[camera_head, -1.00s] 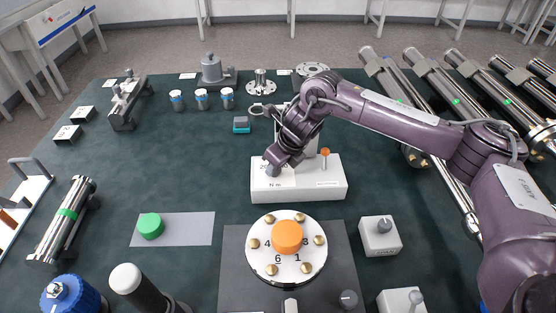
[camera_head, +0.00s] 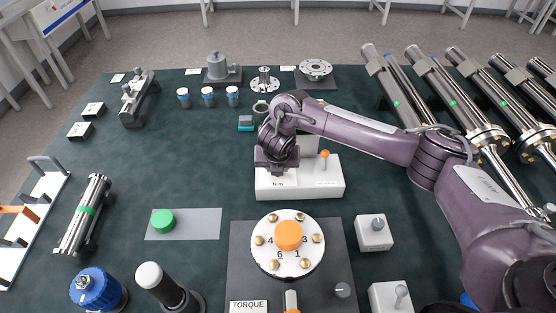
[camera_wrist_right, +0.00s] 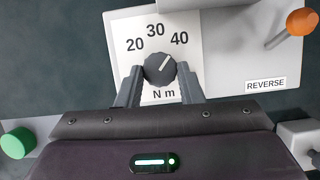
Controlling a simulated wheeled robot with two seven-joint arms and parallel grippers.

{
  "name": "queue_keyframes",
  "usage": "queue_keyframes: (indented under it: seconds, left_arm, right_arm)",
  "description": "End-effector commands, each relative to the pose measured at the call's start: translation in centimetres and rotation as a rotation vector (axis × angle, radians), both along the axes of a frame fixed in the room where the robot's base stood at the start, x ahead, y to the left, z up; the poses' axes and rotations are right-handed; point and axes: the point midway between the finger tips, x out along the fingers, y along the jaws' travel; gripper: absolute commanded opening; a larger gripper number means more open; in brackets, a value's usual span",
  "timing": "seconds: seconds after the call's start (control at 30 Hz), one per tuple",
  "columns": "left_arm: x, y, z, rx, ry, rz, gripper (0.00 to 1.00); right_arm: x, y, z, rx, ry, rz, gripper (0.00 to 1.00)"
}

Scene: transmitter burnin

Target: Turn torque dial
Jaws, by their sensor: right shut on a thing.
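The torque dial (camera_wrist_right: 160,68) is a dark round knob on a white box (camera_head: 320,182). Its scale reads 20, 30 and 40 with N m below. In the right wrist view its white pointer line leans up and right, toward between 30 and 40. My right gripper (camera_wrist_right: 160,78) is shut on the dial, one finger on each side. In the head view my right gripper (camera_head: 277,168) comes down over the left part of the box and hides the dial. My left gripper is not in view.
An orange-tipped lever (camera_head: 325,154) stands on the box's right side, beside a REVERSE label (camera_wrist_right: 265,85). A white disc (camera_head: 262,252) with bolts and an orange centre lies in front. A grey knob box (camera_head: 374,232) sits to the right.

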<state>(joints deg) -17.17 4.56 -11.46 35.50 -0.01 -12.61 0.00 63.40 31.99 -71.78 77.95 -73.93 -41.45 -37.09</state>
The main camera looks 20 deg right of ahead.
Motion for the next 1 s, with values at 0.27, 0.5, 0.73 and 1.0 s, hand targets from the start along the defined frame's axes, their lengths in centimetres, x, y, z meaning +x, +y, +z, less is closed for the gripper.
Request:
queue_keyframes:
  seconds: [0.27,0.5,0.73,1.0]
  left_arm:
    - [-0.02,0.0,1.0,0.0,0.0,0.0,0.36]
    - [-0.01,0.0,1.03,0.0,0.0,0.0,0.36]
    - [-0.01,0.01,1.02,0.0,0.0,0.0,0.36]
    - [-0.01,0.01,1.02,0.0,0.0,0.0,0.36]
  right_arm:
    - [0.14,0.06,0.19,0.001,-0.002,-0.074,0.11]
    - [0.16,0.07,0.11,0.0,-0.003,-0.085,0.11]
    - [0.16,0.07,0.11,0.001,-0.004,-0.084,0.11]
    - [0.11,0.07,0.04,0.0,-0.001,-0.083,0.55]
